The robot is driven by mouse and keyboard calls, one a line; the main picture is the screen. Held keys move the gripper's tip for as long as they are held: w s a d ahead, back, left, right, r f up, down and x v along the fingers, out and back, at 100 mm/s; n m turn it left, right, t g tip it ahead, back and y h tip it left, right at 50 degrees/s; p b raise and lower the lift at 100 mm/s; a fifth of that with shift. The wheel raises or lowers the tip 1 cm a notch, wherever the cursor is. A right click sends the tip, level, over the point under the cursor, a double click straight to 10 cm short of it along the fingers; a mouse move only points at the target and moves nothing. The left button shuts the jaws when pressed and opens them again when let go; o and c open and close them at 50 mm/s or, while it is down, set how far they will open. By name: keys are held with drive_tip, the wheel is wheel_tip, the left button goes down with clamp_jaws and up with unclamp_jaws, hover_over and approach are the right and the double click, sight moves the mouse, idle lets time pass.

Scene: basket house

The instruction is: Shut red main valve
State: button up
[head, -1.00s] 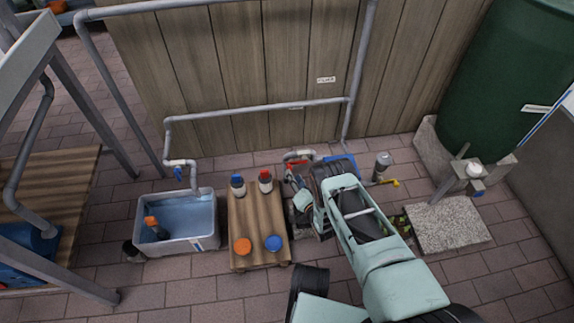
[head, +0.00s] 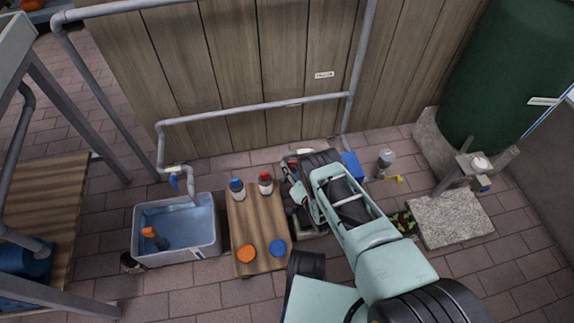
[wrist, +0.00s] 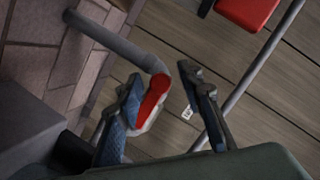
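The red valve handle (wrist: 153,98) shows in the wrist view on a grey pipe. It lies between the two fingers of my gripper (wrist: 160,76), close to the left finger; I cannot tell whether they touch. The right finger stands clear of the handle, so my gripper is open. In the head view my gripper (head: 302,178) is low by the wall, right of the wooden stand. Only a bit of red (head: 292,167) shows beside it there; my arm hides the rest of the valve.
A grey basin (head: 150,254) with water stands left of the wooden stand (head: 257,222), which holds two bottles and two round caps. A yellow-handled tap (head: 397,179) and a blue box (head: 352,165) are right of my gripper. A red block (wrist: 247,10) shows in the wrist view.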

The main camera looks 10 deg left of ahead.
drive_tip(key=shift+w+a+f, duration=0.1)
drive_tip(key=shift+w+a, duration=0.1)
drive_tip(key=shift+w, duration=0.05)
drive_tip(key=shift+c, duration=0.7)
clamp_jaws()
